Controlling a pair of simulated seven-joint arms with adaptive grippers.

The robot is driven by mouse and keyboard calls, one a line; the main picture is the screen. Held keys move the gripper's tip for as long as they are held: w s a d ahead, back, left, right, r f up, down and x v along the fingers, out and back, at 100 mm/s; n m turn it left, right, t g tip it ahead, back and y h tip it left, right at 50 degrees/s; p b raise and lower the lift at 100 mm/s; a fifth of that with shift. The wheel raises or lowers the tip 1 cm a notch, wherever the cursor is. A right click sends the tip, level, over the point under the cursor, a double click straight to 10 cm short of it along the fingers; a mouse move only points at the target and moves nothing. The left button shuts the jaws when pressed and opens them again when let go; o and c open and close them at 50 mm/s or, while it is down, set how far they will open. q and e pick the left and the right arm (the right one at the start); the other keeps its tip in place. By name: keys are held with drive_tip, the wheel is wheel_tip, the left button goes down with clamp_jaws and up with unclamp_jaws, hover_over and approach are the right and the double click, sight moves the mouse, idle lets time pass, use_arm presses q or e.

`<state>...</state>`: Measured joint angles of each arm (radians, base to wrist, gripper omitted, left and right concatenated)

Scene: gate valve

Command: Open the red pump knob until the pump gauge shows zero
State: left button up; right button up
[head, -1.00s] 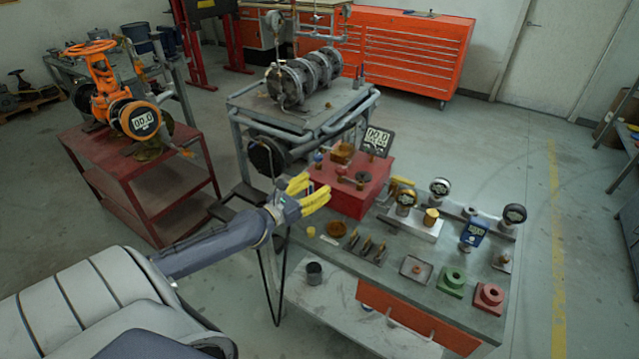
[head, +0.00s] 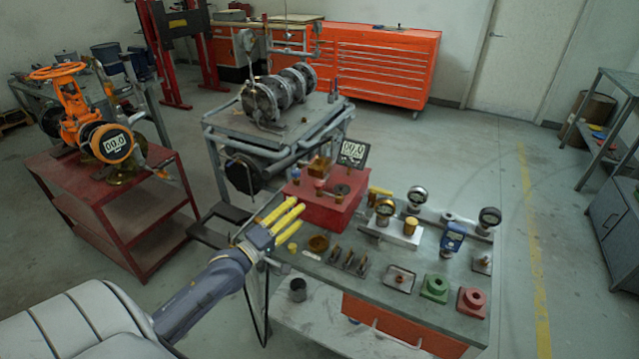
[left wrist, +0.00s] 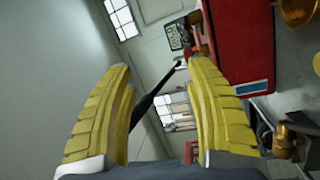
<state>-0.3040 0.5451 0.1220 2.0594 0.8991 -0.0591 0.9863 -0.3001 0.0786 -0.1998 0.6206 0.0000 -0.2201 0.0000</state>
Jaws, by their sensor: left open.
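The red pump box (head: 312,210) sits on the grey bench, with small fittings on top. A small reddish fitting (head: 319,184) there may be the knob; it is too small to be sure. The pump gauge (head: 352,153) stands behind the box; its digits look like 00.0, but are small. My left gripper (head: 291,215) is open and empty, its yellow fingers just left of the box. In the left wrist view its fingers (left wrist: 158,68) are spread apart, with the red box (left wrist: 245,45) at right and the gauge (left wrist: 178,36) beyond. My right gripper is out of view.
Gauges (head: 417,197), a green block (head: 434,288) and a red block (head: 472,303) stand on the bench to the right. An orange valve (head: 72,105) is on a red cart (head: 150,215) at left. A pipe assembly (head: 262,98) sits on a stand behind.

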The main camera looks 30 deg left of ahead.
sight(316, 185)
use_arm(q)
drive_tip(key=w+a+m+y, duration=0.1)
drive_tip(key=w+m, duration=0.3)
drive_tip(key=w, duration=0.1)
drive_tip(key=w+a+f+m+y, duration=0.1)
drive_tip(key=w+m, duration=0.3)
drive_tip(key=w, duration=0.2)
drive_tip(key=w+a+m+g+y, duration=0.1)
drive_tip(key=w+m, duration=0.4)
drive_tip(key=w, duration=0.1)
drive_tip(key=shift+w+f, duration=0.15)
drive_tip(key=shift+f, duration=0.2)
drive_tip(key=shift+c, duration=0.3)
drive_tip(key=c, duration=1.1)
drive_tip(key=shift+h, duration=0.3)
